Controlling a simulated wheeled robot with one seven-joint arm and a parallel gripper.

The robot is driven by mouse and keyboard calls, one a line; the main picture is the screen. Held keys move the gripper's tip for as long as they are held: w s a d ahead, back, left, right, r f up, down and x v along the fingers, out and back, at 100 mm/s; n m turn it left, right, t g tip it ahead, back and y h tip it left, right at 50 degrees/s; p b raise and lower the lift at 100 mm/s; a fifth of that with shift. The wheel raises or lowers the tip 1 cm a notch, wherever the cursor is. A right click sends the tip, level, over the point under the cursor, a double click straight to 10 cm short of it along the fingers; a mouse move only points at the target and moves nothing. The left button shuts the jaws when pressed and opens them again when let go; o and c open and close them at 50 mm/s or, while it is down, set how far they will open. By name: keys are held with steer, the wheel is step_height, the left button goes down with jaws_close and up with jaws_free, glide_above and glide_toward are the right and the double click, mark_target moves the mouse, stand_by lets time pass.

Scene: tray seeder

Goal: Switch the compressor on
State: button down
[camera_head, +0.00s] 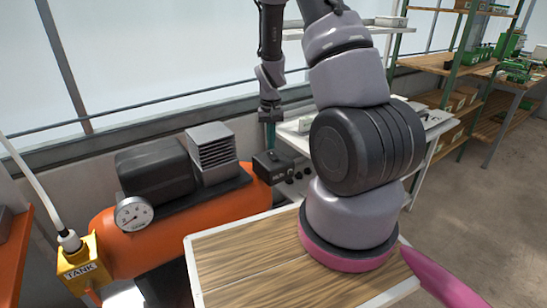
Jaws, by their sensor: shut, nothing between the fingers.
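The compressor has an orange tank (195,230) and stands at the left by the wall. On top are a black motor housing (155,174), a grey finned block (212,152) and a round pressure gauge (132,214). A black box (272,166), perhaps the switch box, sits at its right end; whether it is on or off cannot be made out. My gripper (270,117) is shut and empty, pointing down above this black box, seemingly apart from it. A small teal piece shows just below the fingertips; what it belongs to is unclear.
A yellow block marked TANK (80,270) with a pale hose (33,184) is at the far left. A white-topped bench (300,142) stands behind my arm. Green-framed shelves (440,64) stand at the back right. The floor (480,205) at right is clear.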

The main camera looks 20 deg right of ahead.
steer(key=shift+f, duration=0.95)
stand_by(0.5)
steer(key=shift+r, duration=3.55)
step_height(320, 180, up, 19)
steer(key=t+y, duration=0.1)
steer(key=t, duration=0.2)
glide_above(271, 152)
steer(key=s+a, duration=0.4)
steer(key=s, duration=0.1)
steer(key=s+a+r+t+y, duration=0.1)
steer(key=s+a+r+t, duration=0.3)
steer(key=s+r, duration=0.9)
steer(key=s, duration=0.3)
steer(key=shift+r, duration=0.15)
